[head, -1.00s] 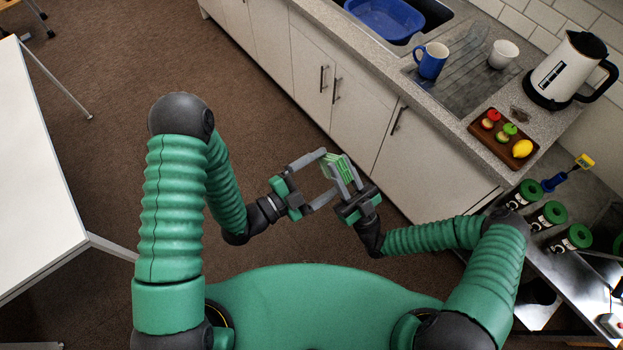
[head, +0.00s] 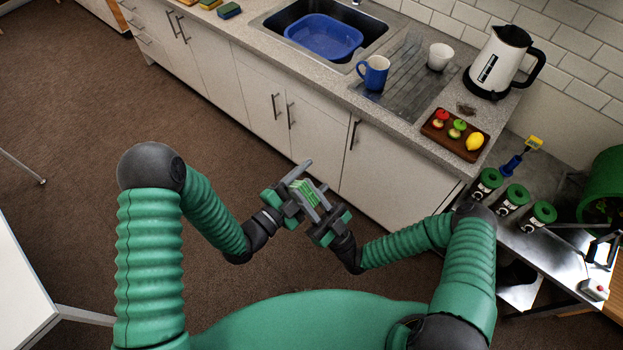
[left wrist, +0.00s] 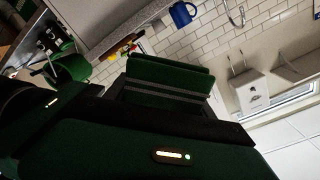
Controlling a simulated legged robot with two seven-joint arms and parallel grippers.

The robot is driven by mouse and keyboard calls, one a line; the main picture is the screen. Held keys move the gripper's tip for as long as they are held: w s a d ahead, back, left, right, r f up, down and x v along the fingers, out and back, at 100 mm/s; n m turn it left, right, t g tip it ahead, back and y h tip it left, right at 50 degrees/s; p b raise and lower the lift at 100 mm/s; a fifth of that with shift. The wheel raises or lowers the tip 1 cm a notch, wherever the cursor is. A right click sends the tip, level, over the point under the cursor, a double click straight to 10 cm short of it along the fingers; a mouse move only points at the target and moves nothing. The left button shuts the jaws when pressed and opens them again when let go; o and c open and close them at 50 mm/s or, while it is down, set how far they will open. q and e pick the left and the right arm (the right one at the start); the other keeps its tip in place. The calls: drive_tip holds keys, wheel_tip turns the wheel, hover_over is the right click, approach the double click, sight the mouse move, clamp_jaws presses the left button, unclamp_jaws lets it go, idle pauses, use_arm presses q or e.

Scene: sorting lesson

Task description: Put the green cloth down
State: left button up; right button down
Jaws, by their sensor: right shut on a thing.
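The green cloth (head: 308,191) is a small folded, striped-looking pad. It is held up in front of my body, above the brown floor. My right gripper (head: 314,200) is shut on it from the lower right. My left gripper (head: 301,189) comes from the left with its fingers apart, one on each side of the cloth. I cannot tell whether they touch it.
The counter behind has a blue basin (head: 322,36) in the sink, a blue mug (head: 373,73), a white cup (head: 439,57), a kettle (head: 498,62) and a wooden tray (head: 434,134) of fruit. Several dark jars (head: 512,199) stand right. A white table (head: 22,290) is at left.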

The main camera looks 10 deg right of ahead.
use_arm(q)
drive_tip(key=shift+s+d+f, duration=0.1)
drive_tip(key=shift+s, duration=0.1)
drive_tip(key=c, duration=0.5)
use_arm(e)
drive_tip(key=shift+r, duration=0.1)
use_arm(q)
drive_tip(key=shift+c, duration=0.2)
use_arm(e)
drive_tip(key=c, duration=1.3)
unclamp_jaws()
drive_tip(key=shift+o, duration=0.8)
use_arm(q)
drive_tip(key=shift+w, duration=0.1)
use_arm(e)
drive_tip(key=shift+s, duration=0.1)
